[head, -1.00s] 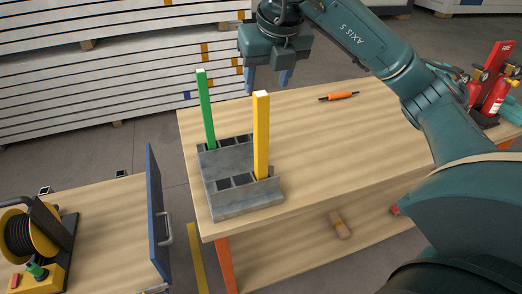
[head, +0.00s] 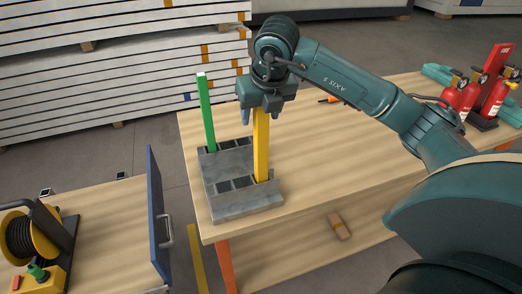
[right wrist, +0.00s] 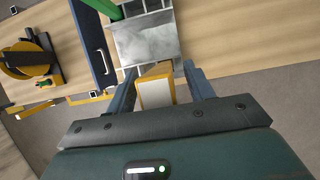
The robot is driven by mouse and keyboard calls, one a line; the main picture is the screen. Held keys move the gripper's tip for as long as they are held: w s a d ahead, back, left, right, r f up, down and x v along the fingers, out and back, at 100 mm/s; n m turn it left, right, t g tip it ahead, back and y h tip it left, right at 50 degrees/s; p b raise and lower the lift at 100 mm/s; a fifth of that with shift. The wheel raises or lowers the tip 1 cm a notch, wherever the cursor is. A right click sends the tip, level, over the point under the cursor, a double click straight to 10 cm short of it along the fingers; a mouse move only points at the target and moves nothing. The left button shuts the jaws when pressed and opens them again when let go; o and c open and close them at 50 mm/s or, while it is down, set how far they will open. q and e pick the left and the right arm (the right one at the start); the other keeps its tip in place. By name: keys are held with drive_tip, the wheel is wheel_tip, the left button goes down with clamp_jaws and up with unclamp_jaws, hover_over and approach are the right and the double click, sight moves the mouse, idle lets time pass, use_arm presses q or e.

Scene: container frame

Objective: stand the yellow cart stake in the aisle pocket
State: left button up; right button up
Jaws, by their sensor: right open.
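The yellow stake (head: 261,150) stands upright at the right end of the front row of pockets in the grey stake block (head: 246,206). Its top is hidden behind my right gripper (head: 260,112) in the head view. In the right wrist view the stake's pale end (right wrist: 155,93) lies between the two fingers of my right gripper (right wrist: 160,88). The fingers are open, with a gap visible on each side of the stake. A green stake (head: 207,115) stands in the back row, at the left. My left gripper is out of view. No label shows which pocket is the aisle one.
The block sits at the left end of a wooden table (head: 330,150). An orange tool, partly hidden, and red extinguishers (head: 460,97) are to the right. A blue panel (head: 154,210) and a cable reel (head: 28,235) are at left. The table's middle is clear.

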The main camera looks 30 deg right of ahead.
drive_tip(key=shift+c, duration=0.5)
clamp_jaws()
